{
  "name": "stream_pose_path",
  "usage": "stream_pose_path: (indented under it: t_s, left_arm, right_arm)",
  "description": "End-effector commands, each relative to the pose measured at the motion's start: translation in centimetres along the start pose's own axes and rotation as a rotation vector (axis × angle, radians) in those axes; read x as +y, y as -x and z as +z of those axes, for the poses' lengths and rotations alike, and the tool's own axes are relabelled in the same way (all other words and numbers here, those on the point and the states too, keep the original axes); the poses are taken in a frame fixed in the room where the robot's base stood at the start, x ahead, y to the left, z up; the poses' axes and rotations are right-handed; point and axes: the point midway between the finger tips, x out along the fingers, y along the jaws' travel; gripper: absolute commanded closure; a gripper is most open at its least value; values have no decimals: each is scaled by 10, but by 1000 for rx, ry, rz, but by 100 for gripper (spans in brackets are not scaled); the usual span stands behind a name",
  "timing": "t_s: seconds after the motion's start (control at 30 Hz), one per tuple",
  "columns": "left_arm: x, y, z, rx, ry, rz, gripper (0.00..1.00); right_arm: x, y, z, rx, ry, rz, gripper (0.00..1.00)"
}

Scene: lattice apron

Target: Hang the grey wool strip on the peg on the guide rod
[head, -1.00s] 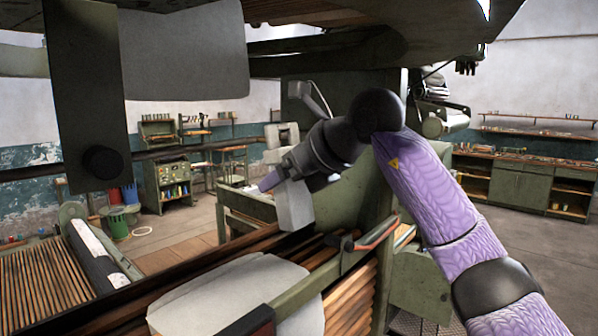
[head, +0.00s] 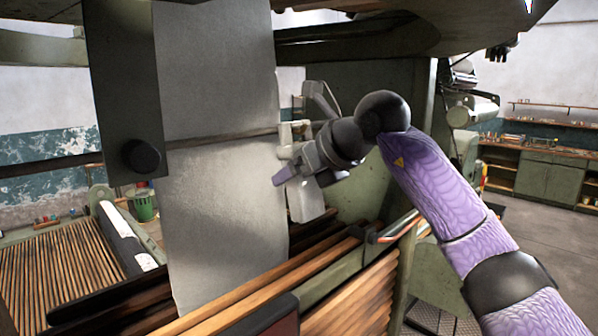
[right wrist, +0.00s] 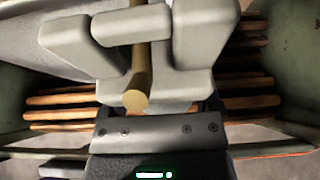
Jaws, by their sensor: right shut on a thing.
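The grey wool strip (head: 222,220) hangs as a broad, nearly flat sheet down the middle of the head view. The guide rod (head: 225,144) crosses it as a thin horizontal bar. A dark round knob (head: 140,156) sits on the dark plate at left; I cannot tell whether it is the peg. My right gripper (head: 292,155) is beside the strip's right edge. The right wrist view shows its pale fingers (right wrist: 140,60) closed around a tan round-ended rod (right wrist: 136,98). I cannot tell what that rod belongs to. My left gripper is not in view.
A dark green plate (head: 125,95) hangs left of the strip. Wooden slats (head: 345,300) lie below my right gripper, and more slats (head: 55,260) are at lower left. Green machine frame (head: 380,160) stands behind my right arm. Open floor shows at right.

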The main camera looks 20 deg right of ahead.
Motion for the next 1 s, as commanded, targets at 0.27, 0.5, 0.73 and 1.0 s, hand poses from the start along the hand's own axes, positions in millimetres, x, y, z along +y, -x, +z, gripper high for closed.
stream_pose_path:
  t_s: [0.27, 0.5, 0.73, 1.0]
  left_arm:
    - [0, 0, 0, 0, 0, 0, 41]
    - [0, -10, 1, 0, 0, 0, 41]
    - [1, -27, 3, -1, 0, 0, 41]
    - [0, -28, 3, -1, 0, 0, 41]
  right_arm:
    - [0, 0, 0, 0, 0, 0, 0]
    - [-1, 16, -1, -6, 0, -3, 0]
    - [-1, 75, -2, -5, 0, -3, 0]
    - [0, 100, 0, 0, 0, 0, 0]
